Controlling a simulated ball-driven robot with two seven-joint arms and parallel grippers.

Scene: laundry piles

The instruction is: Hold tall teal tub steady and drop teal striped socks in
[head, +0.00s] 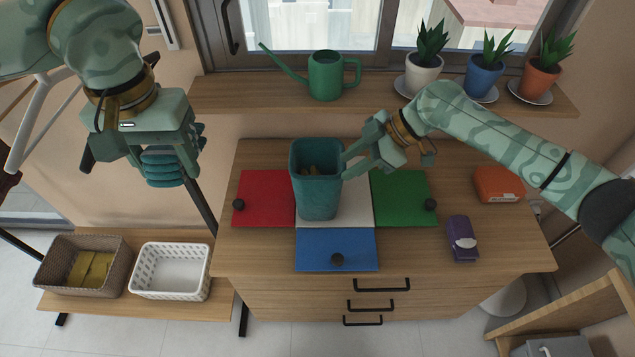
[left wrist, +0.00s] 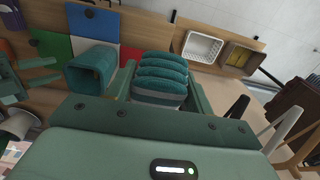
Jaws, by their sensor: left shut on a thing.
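The tall teal tub (head: 318,200) stands upright on the white middle panel of the wooden cabinet top. My left gripper (head: 163,152) is shut on the teal striped socks (head: 164,175), a folded bundle held in the air left of the cabinet. The socks (left wrist: 160,75) also fill the middle of the left wrist view, with the tub (left wrist: 92,78) just left of them there. My right gripper (head: 349,163) is at the tub's right side near the rim, its two fingers apart. I cannot tell whether they touch the tub.
Red (head: 264,195), green (head: 402,195) and blue (head: 335,250) panels surround the white one. A purple object (head: 462,240) and an orange box (head: 497,184) lie right. A brown basket (head: 85,292) and white basket (head: 170,290) sit low left. A watering can (head: 326,76) and potted plants stand on the sill.

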